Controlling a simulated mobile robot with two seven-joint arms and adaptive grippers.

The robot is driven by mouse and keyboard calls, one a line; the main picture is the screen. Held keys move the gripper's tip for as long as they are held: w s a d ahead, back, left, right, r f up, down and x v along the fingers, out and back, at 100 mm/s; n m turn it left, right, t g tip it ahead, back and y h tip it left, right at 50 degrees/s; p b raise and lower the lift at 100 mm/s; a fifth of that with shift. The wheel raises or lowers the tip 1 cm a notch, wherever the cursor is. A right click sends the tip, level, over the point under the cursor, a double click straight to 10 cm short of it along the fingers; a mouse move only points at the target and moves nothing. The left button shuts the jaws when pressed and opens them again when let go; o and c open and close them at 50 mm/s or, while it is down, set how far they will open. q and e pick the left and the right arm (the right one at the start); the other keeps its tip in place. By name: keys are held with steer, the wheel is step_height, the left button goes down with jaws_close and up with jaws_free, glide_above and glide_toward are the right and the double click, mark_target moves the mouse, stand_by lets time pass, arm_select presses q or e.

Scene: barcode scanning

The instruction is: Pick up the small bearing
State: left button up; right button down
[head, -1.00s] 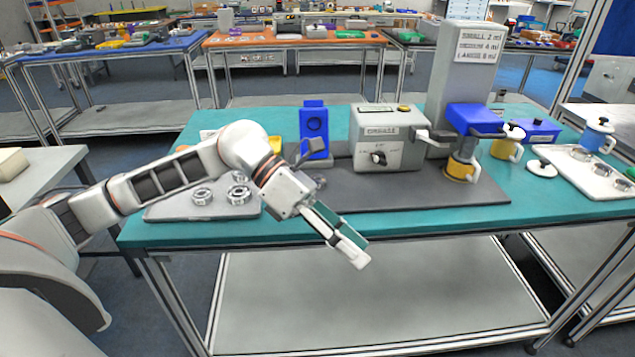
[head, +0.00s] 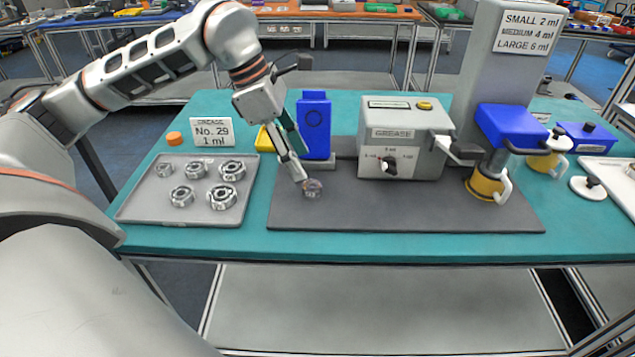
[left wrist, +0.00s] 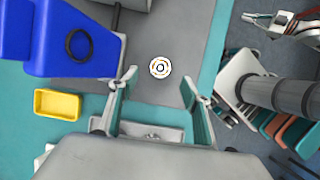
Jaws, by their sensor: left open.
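A small round metal bearing (head: 312,188) lies flat on the dark grey mat (head: 400,212), in front of the blue block. My left gripper (head: 299,175) points down beside and above the bearing in the head view. In the left wrist view the left gripper (left wrist: 160,80) is open with nothing between its fingers. What appears to be my right gripper (left wrist: 268,18) shows at the top right of the left wrist view; its opening is unclear.
A grey tray (head: 150,212) with several bearings lies left of the mat. A blue block (head: 316,125) stands close behind my left gripper, beside a yellow bin (left wrist: 58,103). The grease box (head: 402,140) and blue-headed press (head: 510,128) stand right. The mat's front is clear.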

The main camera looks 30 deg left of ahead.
mark_target(312, 187)
arm_select(q)
steer(key=shift+d+f, duration=0.25)
steer(key=shift+f, duration=0.45)
steer(key=x, duration=0.4)
steer(key=shift+w+f, duration=0.1)
steer(key=shift+f, duration=0.3)
steer(key=c, duration=1.2)
